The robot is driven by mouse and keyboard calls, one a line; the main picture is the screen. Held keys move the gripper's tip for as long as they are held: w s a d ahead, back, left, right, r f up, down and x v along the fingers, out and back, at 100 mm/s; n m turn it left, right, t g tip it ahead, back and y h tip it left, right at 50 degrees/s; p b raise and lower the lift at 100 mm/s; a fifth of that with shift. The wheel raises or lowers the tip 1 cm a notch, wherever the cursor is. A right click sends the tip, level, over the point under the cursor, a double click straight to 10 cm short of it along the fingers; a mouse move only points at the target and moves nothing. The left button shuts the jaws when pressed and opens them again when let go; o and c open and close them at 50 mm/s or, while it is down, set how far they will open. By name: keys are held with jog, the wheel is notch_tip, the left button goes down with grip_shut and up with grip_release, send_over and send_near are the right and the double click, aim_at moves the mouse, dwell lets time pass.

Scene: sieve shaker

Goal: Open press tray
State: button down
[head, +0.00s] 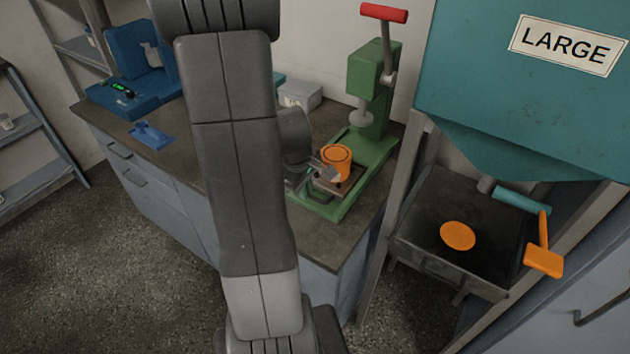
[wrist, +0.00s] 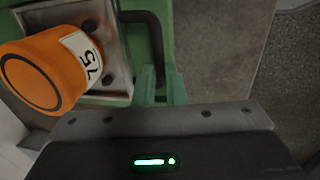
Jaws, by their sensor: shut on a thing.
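The green press (head: 372,120) stands on the bench with its red-gripped lever (head: 384,13) raised. Its metal press tray (head: 333,186) lies low at the front of the green base, under an orange cup (head: 337,160). In the wrist view, the tray (wrist: 117,50) shows with the upright orange cup (wrist: 40,72), labelled 75, on it. A dark bar-shaped tray handle (wrist: 157,45) runs along the tray's edge. My gripper (head: 308,178) is at the tray's front left, shut on the handle; its fingertips are largely hidden.
A teal hopper (head: 530,90) labelled LARGE hangs at the right over a dark pan (head: 425,232) with an orange disc (head: 458,236). A blue device (head: 135,70), a blue dish (head: 152,136) and a pale box (head: 300,94) stand on the bench. Open floor lies in front.

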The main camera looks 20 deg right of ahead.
jog(key=shift+a, duration=0.1)
jog(key=c, duration=1.5)
grip_release()
jog(key=shift+s, duration=0.1)
jog(key=r, duration=0.4)
jog(key=s+a+r+p, duration=0.1)
jog(key=r, duration=0.4)
jog(key=a+r, duration=0.1)
jog(key=r, duration=0.3)
jog(key=shift+s+r, duration=0.3)
jog(key=shift+s, duration=0.05)
jog(key=shift+f, duration=0.1)
jog(key=f, duration=0.4)
jog(key=w+d+f, duration=0.1)
jog(key=f, duration=0.4)
jog(key=d+f+b, duration=0.1)
jog(key=f, duration=0.3)
jog(key=shift+w+f, duration=0.25)
jog(key=shift+w, duration=0.1)
jog(key=shift+r, duration=0.1)
